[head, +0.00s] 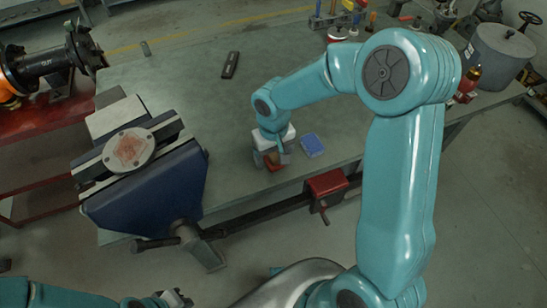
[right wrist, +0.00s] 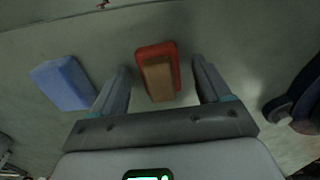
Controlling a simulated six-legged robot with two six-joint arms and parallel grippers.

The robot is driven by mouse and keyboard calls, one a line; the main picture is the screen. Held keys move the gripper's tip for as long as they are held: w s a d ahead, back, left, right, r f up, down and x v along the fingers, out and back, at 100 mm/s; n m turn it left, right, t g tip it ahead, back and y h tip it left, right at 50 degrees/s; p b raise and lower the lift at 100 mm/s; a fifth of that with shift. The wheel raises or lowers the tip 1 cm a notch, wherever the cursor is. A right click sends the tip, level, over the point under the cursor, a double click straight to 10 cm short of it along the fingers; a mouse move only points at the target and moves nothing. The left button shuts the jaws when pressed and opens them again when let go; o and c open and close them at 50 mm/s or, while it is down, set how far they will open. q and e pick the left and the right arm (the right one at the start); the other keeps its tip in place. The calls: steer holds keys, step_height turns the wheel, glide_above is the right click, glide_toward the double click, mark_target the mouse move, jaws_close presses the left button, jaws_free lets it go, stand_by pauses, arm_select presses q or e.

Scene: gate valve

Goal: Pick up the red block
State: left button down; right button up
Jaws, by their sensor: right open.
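The red block (right wrist: 144,51) lies on the workbench in the right wrist view. A tan wooden-looking block (right wrist: 158,80) overlaps it, on top or just in front; I cannot tell which. Both lie between the spread fingers of my right gripper (right wrist: 161,84), with gaps on both sides. In the head view, my right gripper (head: 273,156) points down at the bench's front part and hides most of the red block. A blue block (right wrist: 62,83) lies left of the gripper in the wrist view. My left gripper (head: 175,298) is at the bottom edge of the head view; its jaw gap is unclear.
A large vise (head: 145,190) with a round plate (head: 129,150) stands left on the workbench (head: 200,90). The blue block (head: 312,146) is close right of my gripper. A dark flat object (head: 230,65) lies further back. The bench middle is clear.

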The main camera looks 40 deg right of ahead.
mark_target(273, 154)
steer(key=c, duration=1.2)
steer(key=shift+r, duration=0.1)
step_height(273, 154, up, 20)
steer(key=shift+f+p, duration=0.1)
steer(key=shift+p, duration=0.65)
steer(key=o, duration=0.4)
steer(key=shift+c, duration=1.1)
